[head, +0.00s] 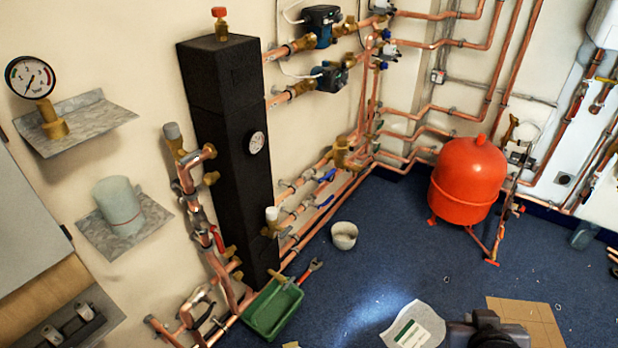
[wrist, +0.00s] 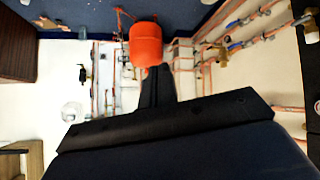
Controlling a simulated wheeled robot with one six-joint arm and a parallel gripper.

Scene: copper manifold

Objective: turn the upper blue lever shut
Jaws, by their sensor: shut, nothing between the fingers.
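Two blue levers sit on the low copper pipes along the wall in the head view. The upper blue lever (head: 327,175) lies roughly along its pipe, slanting up to the right. The lower blue lever (head: 325,201) is just beneath it on another pipe. In the wrist view, which is upside down, blue lever parts (wrist: 235,46) show small at upper right; I cannot tell which lever is which. My gripper (wrist: 157,72) is shut and empty, its black fingers pointing towards the red vessel, well apart from the levers. Its fingers do not show in the head view.
A red expansion vessel (head: 467,180) stands on the blue floor to the right. A tall black column (head: 225,150) stands left of the levers. Open floor lies before the pipes.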

